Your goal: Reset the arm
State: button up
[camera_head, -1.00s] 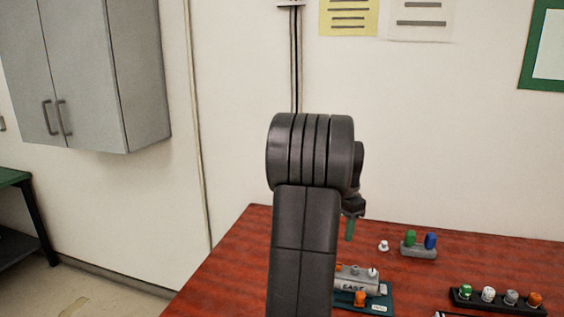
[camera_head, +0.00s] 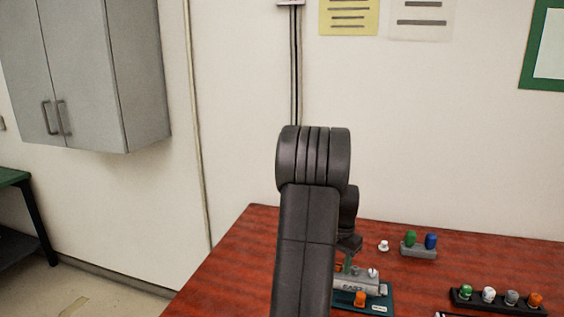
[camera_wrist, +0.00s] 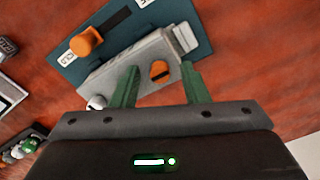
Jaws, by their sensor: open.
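My gripper (camera_wrist: 158,80) is open, with its two green fingers apart over the grey EAST unit (camera_wrist: 118,72) in the wrist view. An orange piece (camera_wrist: 160,71) on the unit's top lies between the fingers, and nothing is visibly held. In the head view my gripper (camera_head: 348,264) is mostly hidden by my own arm and sits just above the grey EAST unit (camera_head: 352,284). The unit stands on a teal base plate (camera_head: 376,301) with an orange knob (camera_head: 361,299) at its front and a white knob (camera_head: 373,273) on top.
A grey holder (camera_head: 418,251) with a green and a blue peg stands behind, beside a small white piece (camera_head: 384,246). A black rack (camera_head: 500,303) with several coloured knobs lies at the right. The red-brown table (camera_head: 235,270) is bare at the left.

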jog(key=n+b, duration=0.1)
jog(key=n, duration=0.6)
jog(key=n+b, duration=0.1)
jog(key=n, duration=0.6)
dwell(0.4)
jog(key=shift+r, duration=0.15)
